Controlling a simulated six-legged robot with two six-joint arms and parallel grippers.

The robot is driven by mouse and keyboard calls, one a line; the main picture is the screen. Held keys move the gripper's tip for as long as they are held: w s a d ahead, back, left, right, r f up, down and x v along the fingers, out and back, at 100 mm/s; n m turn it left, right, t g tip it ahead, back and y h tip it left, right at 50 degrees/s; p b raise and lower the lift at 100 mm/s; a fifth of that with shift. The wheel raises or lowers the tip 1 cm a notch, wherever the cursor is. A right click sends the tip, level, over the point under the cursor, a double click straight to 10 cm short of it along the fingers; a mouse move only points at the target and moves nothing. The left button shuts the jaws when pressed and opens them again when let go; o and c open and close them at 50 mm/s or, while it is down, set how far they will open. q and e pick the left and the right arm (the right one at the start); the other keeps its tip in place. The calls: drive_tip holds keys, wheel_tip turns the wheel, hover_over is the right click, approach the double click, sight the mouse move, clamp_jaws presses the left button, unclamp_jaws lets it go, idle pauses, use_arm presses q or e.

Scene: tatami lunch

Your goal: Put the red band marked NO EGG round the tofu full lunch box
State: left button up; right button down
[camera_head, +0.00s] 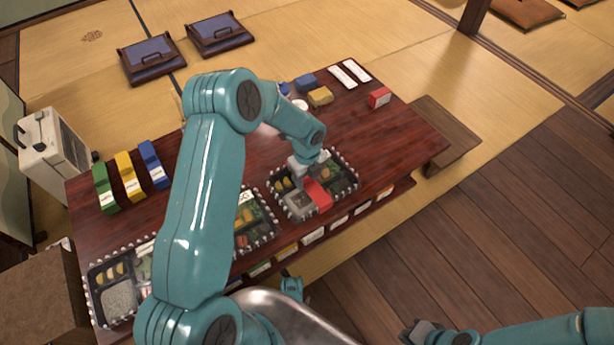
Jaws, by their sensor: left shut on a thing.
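A red band (319,196) lies across the front middle of the right-hand lunch box (347,163), which has dark compartments and a pale scalloped rim. My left gripper (310,176) is over this box and shut on the red band. I cannot read the band's print or tell whether it goes under the box. A pale block shows in the box's front left compartment. A second lunch box (272,229) and a third (93,283) stand to the left, partly hidden by my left arm. My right gripper (420,331) is low at the bottom right, away from the table; its jaws are unclear.
Green (106,188), yellow (129,176) and blue (153,165) bands stand at the table's left. A small red box (379,97) and white strips (349,73) are at the back right. The dark red table (390,140) is clear at right.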

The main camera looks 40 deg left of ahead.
use_arm(q)
drive_tip(key=shift+f, duration=0.15)
drive_tip(key=o, duration=1.2)
drive_tip(key=shift+s+f, duration=0.1)
drive_tip(key=shift+s, duration=0.05)
drive_tip(key=shift+o, duration=0.2)
drive_tip(key=shift+r+p, duration=1.35)
drive_tip(key=shift+r, duration=0.4)
drive_tip(key=shift+r+p, duration=1.9)
drive_tip(key=shift+r, duration=0.5)
drive_tip(key=shift+f, duration=0.1)
